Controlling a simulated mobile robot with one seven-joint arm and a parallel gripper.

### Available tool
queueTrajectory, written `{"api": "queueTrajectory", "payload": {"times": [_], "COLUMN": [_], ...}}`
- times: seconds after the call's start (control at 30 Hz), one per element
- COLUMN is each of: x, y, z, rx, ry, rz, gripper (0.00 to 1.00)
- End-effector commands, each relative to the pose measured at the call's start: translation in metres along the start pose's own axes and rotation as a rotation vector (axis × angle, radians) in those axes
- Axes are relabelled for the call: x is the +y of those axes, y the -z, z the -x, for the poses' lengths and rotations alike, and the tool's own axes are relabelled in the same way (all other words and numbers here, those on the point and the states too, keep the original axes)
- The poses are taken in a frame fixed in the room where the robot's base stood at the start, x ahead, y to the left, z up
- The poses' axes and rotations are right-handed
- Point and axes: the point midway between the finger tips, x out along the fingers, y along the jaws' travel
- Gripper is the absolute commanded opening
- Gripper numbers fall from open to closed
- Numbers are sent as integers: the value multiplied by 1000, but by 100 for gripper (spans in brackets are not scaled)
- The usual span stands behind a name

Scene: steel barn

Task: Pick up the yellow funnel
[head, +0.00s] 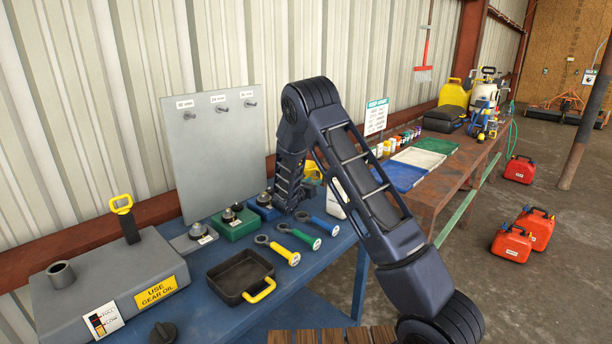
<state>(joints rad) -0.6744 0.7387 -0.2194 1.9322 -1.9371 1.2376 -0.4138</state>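A small yellow shape (312,171) shows behind my arm, above a white container (335,205) on the blue bench. It may be the yellow funnel, but my arm hides most of it and I cannot tell its full shape. My arm rises from the lower right, bends at the top and comes down over the bench. My gripper (284,204) is at its lower end, left of the yellow shape and near the blue block. Its fingers cannot be made out, so I cannot tell whether it is open or holding anything.
The blue bench (312,277) carries a grey gear-oil tank (105,275), a black pan with a yellow handle (240,276), several ring-ended tools (284,252) and a green block (233,224). A grey peg panel (213,150) stands behind. Red cans (512,243) are on the floor.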

Motion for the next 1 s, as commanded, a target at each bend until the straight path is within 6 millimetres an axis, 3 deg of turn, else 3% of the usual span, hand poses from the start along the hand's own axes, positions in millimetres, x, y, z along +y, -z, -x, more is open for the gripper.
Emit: {"api": "queueTrajectory", "payload": {"times": [0.17, 0.5, 0.77, 1.0], "x": [1, 1, 3, 7], "y": [3, 3, 5, 7], "z": [-9, -53, -70, -102], "rx": [-3, -2, -2, -2], "ry": [-3, -1, 0, -1], "rz": [9, 7, 7, 7], "gripper": [37, 37, 37, 37]}}
